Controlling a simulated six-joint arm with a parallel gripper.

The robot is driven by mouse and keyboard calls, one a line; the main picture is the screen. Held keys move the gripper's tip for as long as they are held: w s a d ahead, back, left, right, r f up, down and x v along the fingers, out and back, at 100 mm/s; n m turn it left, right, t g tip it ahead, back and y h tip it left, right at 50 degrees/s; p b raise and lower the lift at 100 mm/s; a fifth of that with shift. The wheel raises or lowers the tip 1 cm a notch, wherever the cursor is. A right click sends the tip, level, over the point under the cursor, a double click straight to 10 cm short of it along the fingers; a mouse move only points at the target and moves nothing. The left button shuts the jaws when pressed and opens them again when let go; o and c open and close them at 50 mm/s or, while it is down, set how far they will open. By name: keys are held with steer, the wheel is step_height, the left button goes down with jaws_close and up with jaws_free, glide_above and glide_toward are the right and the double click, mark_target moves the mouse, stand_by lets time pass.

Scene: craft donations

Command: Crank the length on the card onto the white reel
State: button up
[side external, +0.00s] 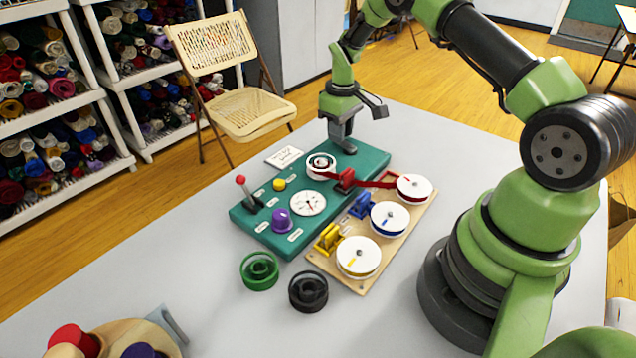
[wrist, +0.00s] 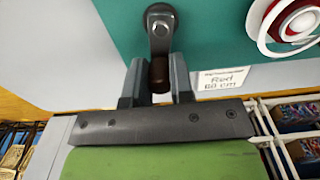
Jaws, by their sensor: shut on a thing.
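The white reel (side external: 318,161) sits on the teal winder board (side external: 262,219); part of it shows in the wrist view (wrist: 290,22). A red ribbon (side external: 378,184) runs from the red-marked spool (side external: 414,186) through the red guide (side external: 346,178) towards the reel. My gripper (side external: 343,143) is at the board's far edge. In the wrist view its fingers (wrist: 158,88) are closed around the brown knob of the crank (wrist: 160,38). The card (wrist: 224,79) appears to read "Red" and a length in cm, perhaps 80; the digits are blurred.
The board carries a red-knobbed lever (side external: 243,186), a yellow button (side external: 279,184), a white dial (side external: 308,203) and a purple knob (side external: 281,220). Blue-marked (side external: 389,217) and yellow-marked (side external: 358,257) spools stand nearby. Green (side external: 259,271) and black (side external: 308,291) empty reels lie in front.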

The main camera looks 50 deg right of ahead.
mark_target(355, 143)
steer(key=shift+s+d+f, duration=0.1)
steer(key=shift+s+d, duration=0.3)
steer(key=shift+d, duration=0.25)
steer(key=shift+s+d, duration=0.6)
steer(key=shift+s, duration=0.3)
steer(key=o, duration=0.8)
steer(key=shift+w, duration=0.1)
steer(key=shift+d+r, duration=0.1)
steer(key=shift+r, duration=3.75)
